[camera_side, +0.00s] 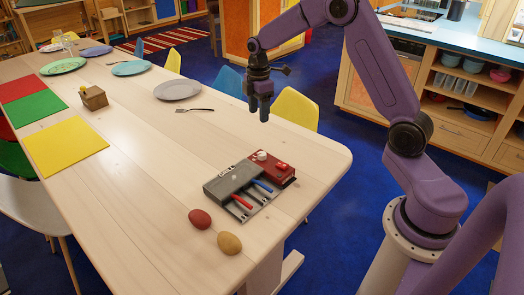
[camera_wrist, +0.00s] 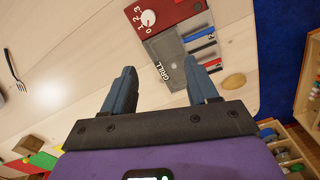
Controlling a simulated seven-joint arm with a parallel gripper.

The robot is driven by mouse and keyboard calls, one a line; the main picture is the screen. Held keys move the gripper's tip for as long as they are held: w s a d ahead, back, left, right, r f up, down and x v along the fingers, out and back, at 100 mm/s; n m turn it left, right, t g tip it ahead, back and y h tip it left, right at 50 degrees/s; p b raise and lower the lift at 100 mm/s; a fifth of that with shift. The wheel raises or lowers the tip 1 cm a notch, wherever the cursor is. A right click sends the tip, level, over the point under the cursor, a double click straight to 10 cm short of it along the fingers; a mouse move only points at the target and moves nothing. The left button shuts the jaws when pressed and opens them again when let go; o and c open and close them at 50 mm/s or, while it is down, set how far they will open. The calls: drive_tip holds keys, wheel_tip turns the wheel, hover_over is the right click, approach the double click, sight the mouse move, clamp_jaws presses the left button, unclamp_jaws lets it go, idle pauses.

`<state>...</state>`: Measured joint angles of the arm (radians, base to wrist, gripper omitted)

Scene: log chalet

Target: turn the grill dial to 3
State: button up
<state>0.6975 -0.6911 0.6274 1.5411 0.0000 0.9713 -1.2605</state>
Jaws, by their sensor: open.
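The grill (camera_side: 232,180) is a grey unit lying on the wooden table, with a red control panel (camera_side: 270,168) at its far right end. The white round grill dial (camera_side: 262,155) sits on that panel. In the wrist view the dial (camera_wrist: 148,18) shows near the top, with the numbers 0 to 3 around its left and lower side. I cannot tell which number it points to. My gripper (camera_side: 260,108) hangs above the table, apart from the dial and behind the grill in the side view. Its two fingers (camera_wrist: 160,70) are spread with nothing between them.
The grill has a red handle (camera_side: 242,202) and a blue handle (camera_side: 262,186). A red oval (camera_side: 200,219) and a tan oval (camera_side: 229,243) lie in front of it. A grey plate (camera_side: 178,90), a fork (camera_side: 195,110) and a small wooden box (camera_side: 93,98) stand farther back. The table between is clear.

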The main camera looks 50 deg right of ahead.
sight(262, 153)
drive_tip(key=d+f, duration=0.1)
drive_tip(key=f, duration=0.5)
drive_tip(key=d+f, duration=0.1)
drive_tip(key=f, duration=0.5)
drive_tip(key=w+d+f, duration=0.1)
drive_tip(key=f, duration=0.5)
drive_tip(key=shift+w+f, duration=0.1)
drive_tip(key=shift+f, duration=0.2)
drive_tip(key=c, duration=1.1)
